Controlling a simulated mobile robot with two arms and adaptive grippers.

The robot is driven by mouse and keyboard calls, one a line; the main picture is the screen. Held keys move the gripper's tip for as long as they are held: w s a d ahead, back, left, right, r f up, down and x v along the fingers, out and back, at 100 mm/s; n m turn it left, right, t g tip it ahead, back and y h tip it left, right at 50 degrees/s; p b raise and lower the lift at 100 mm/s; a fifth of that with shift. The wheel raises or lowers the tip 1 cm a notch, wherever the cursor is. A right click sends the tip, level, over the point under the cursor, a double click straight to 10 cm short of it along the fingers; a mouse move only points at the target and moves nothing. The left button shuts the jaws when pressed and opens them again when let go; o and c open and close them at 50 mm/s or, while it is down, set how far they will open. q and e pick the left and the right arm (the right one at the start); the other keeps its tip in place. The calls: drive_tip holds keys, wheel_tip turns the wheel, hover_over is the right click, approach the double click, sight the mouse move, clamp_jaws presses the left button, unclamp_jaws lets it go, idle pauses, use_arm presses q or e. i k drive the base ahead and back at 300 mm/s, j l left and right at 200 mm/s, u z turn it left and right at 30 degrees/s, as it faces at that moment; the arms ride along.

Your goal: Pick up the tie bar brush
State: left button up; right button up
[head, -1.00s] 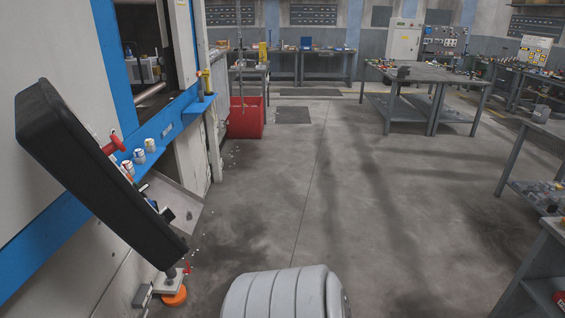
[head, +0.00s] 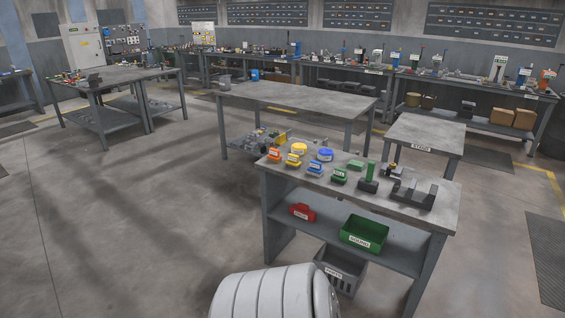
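I cannot make out the tie bar brush in this head view. Small items stand on the near workbench (head: 330,190), some too small to identify. Neither of my grippers shows. Only a white rounded part of my own body is visible at the bottom middle.
The near bench holds coloured pots, a green block (head: 370,171) and a dark grey fixture (head: 414,193). Its shelf carries a green bin (head: 364,234) and a red box (head: 302,212). Open floor (head: 130,220) lies left.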

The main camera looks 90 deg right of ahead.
sight(292, 161)
drive_tip(key=z, duration=2.9)
drive_tip(key=i+j+z, duration=0.2)
drive_tip(key=i, duration=0.35)
drive_tip(key=i+j+z, duration=0.15)
drive_tip(key=i+j, duration=0.15)
drive_tip(key=i, duration=0.2)
